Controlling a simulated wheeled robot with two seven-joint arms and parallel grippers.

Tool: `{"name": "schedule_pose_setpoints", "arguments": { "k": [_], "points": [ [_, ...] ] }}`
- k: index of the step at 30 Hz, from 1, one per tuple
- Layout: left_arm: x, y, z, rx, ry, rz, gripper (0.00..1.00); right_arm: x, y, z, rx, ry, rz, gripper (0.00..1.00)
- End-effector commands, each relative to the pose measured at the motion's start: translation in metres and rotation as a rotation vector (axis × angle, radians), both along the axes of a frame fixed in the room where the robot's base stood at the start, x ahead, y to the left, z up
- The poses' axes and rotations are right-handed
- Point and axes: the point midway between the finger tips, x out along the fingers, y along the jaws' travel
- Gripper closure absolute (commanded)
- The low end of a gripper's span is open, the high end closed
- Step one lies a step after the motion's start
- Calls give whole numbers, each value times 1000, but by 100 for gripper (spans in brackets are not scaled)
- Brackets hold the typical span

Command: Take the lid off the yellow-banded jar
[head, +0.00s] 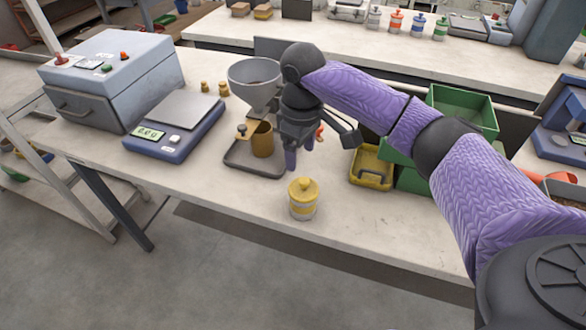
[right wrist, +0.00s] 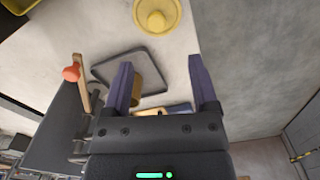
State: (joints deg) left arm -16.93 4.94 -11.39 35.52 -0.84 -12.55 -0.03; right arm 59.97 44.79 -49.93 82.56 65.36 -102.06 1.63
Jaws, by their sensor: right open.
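The yellow-banded jar (head: 302,206) stands upright near the front edge of the bench. Its yellow lid (head: 303,188) with a round knob sits on top. The lid also shows from above at the top of the right wrist view (right wrist: 156,15). My right gripper (head: 298,163) is open and empty, pointing down just behind the jar in the head view, above the bench by the grey tray. Its two purple fingers (right wrist: 163,78) are spread apart in the right wrist view, with the lid beyond their tips. My left gripper is not in view.
A grey tray (head: 240,160) with a brown cup (head: 262,140) lies beside the gripper, under a metal funnel (head: 254,75). A scale (head: 174,128) and a grey machine (head: 112,80) stand left. A yellow bin (head: 371,168) and green bins (head: 463,108) are right. Bench left of the jar is clear.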

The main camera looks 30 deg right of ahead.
Motion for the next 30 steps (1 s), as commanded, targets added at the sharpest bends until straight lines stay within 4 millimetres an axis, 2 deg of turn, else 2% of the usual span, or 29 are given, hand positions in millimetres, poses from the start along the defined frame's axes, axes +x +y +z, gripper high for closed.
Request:
{"name": "schedule_pose_setpoints", "arguments": {
  "k": [1, 5, 12, 20, 23, 30],
  "points": [
    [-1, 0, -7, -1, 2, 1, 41, -1, -1, -15, -1, 4, 0, 25],
    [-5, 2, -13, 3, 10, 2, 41, 0, -1, -35, 0, 2, -2, 25],
    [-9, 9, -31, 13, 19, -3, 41, 0, -8, -81, 0, 2, -1, 25],
    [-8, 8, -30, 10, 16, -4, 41, 0, -8, -85, 0, -2, -1, 25],
    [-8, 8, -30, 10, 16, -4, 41, 0, -8, -85, 0, -2, -1, 42],
    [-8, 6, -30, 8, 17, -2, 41, 0, -8, -85, 0, -1, -1, 92]
  ]
}}
